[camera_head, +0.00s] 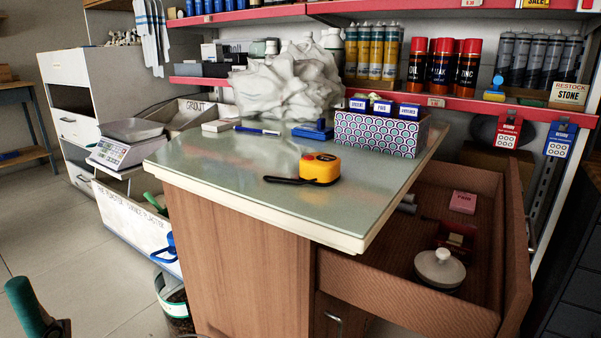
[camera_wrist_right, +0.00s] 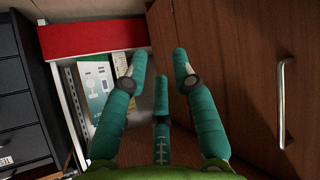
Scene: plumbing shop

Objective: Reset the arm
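My right gripper (camera_wrist_right: 160,65) shows in the right wrist view with three teal fingers. They are spread apart with nothing between them. The gripper is in front of a brown wooden panel (camera_wrist_right: 232,60) with a metal handle. It does not show in the head view. In the head view, a teal finger-like part at the lower left edge looks like part of my left gripper (camera_head: 28,308). The rest of it is cut off, so its opening is hidden.
A counter (camera_head: 235,170) with a yellow tape measure (camera_head: 320,168) and a patterned box (camera_head: 380,134) stands ahead. An open drawer (camera_head: 400,275) juts out at the right, holding a lidded pot (camera_head: 440,268). A bucket (camera_head: 177,300) stands left of the counter. Floor is clear at the left.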

